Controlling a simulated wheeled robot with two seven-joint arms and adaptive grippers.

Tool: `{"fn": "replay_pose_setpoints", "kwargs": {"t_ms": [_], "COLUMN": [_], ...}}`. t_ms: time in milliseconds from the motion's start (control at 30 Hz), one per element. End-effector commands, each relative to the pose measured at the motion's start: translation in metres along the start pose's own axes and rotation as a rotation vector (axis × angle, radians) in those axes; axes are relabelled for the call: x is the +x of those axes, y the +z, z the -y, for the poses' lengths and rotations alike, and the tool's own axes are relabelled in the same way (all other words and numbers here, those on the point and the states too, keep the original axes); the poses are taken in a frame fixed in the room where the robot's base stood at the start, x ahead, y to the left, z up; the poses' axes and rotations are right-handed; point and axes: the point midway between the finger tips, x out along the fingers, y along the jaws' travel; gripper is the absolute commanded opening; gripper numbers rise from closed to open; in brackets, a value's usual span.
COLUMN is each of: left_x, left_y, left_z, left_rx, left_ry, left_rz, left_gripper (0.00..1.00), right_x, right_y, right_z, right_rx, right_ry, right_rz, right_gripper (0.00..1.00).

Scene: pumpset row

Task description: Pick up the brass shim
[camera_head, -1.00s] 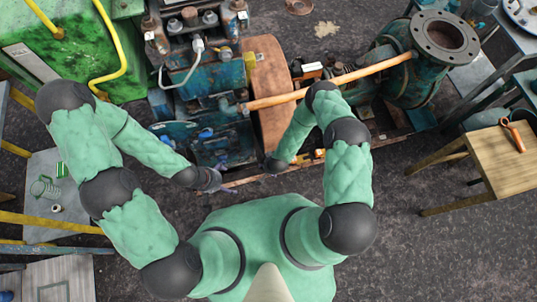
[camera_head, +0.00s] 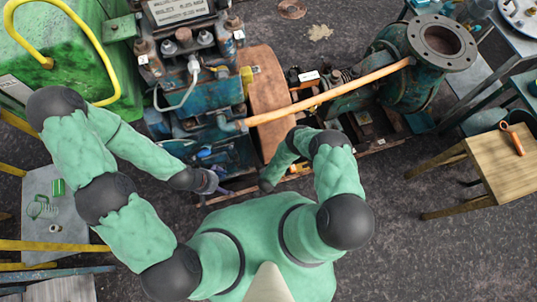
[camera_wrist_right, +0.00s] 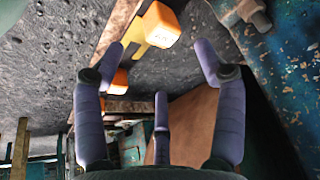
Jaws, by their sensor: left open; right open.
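No piece can be surely told as the brass shim. In the right wrist view, a flat yellow piece (camera_wrist_right: 133,33) lies at the upper middle against an orange block with small print (camera_wrist_right: 160,25); whether it is the shim I cannot tell. My right gripper (camera_wrist_right: 158,75) has its purple fingers spread and empty, with the yellow piece showing beyond the fingertips. In the head view, the right hand is low beside the pump base, its fingers mostly hidden. My left gripper (camera_head: 213,182) is open in front of the blue engine, and I see nothing held in it.
The blue engine (camera_head: 215,135) and brown coupling guard (camera_head: 267,95) stand close ahead. An orange pipe (camera_head: 330,95) runs to the green pump (camera_head: 405,70). A wooden stool (camera_head: 495,170) stands right, a grey table (camera_head: 68,222) left. Dark floor is open at lower right.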

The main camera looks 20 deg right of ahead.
Motion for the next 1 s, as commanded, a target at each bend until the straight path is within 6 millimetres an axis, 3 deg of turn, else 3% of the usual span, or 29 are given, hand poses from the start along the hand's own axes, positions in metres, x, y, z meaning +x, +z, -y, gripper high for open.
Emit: {"fn": "replay_pose_setpoints", "kwargs": {"t_ms": [33,367,633,933,1000], "left_x": [0.007,0.018,0.039,0.04,0.04], "left_y": [0.0,-0.001,-0.002,-0.002,-0.002], "left_z": [0.003,0.006,0.014,0.014,0.014], "left_rx": [0.0,0.0,0.0,0.0,0.0], "left_ry": [0.0,0.0,0.0,0.0,0.0], "left_rz": [0.0,0.0,0.0,0.0,0.0], "left_gripper": [1.0,1.0,1.0,1.0,1.0], "right_x": [0.011,0.032,0.067,0.071,0.071], "right_y": [0.002,0.002,0.004,0.002,0.003], "right_z": [0.0,0.003,0.008,0.008,0.008], "right_rx": [0.002,-0.001,0.001,0.001,0.001], "right_ry": [0.001,-0.001,0.0,-0.002,-0.002], "right_rz": [-0.001,0.0,-0.001,-0.001,-0.001], "right_gripper": [0.71,0.71,0.71,0.71,0.54]}}
